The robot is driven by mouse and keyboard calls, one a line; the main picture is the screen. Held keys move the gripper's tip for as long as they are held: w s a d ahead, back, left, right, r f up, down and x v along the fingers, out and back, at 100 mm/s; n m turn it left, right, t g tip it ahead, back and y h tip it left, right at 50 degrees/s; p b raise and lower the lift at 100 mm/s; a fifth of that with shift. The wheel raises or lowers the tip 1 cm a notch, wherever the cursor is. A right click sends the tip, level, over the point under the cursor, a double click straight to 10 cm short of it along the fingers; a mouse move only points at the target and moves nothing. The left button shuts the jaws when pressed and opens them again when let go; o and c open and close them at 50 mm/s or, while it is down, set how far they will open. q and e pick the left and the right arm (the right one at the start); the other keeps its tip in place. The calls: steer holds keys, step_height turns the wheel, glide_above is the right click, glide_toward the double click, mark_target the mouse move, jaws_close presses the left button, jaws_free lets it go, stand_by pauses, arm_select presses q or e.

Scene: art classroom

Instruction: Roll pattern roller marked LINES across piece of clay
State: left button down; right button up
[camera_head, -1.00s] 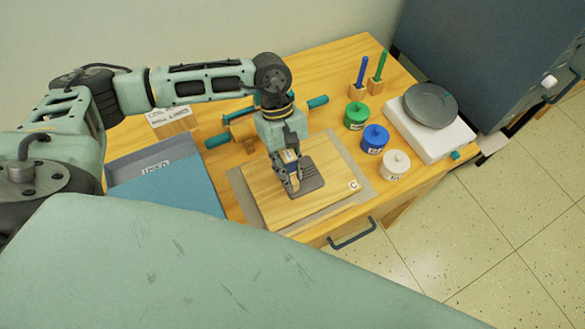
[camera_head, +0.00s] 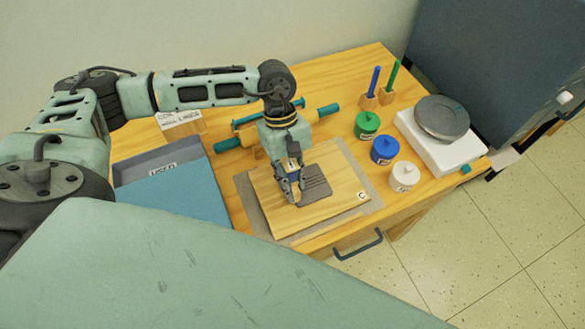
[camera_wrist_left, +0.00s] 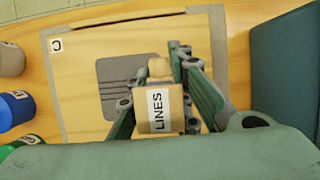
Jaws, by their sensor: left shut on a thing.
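The pattern roller (camera_wrist_left: 158,108) has a wooden body with a LINES label facing up in the left wrist view. My left gripper (camera_head: 288,192) is shut on it, with a finger on each side. The piece of clay (camera_head: 317,184) is a flat dark grey slab on a wooden board (camera_head: 275,215) marked C. Several straight lines show across the clay (camera_wrist_left: 118,72) in the left wrist view. The gripper and roller are at the clay's left edge in the head view. The roller's underside is hidden, so I cannot tell whether it touches. My right gripper is not in view.
Green (camera_head: 367,124), blue (camera_head: 384,150) and white (camera_head: 404,176) jars stand right of the board. A scale (camera_head: 440,150) is farther right.

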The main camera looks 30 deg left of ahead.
mark_target(292, 168)
arm_select(q)
steer(key=shift+r+p, duration=1.75)
steer(key=shift+r, duration=2.35)
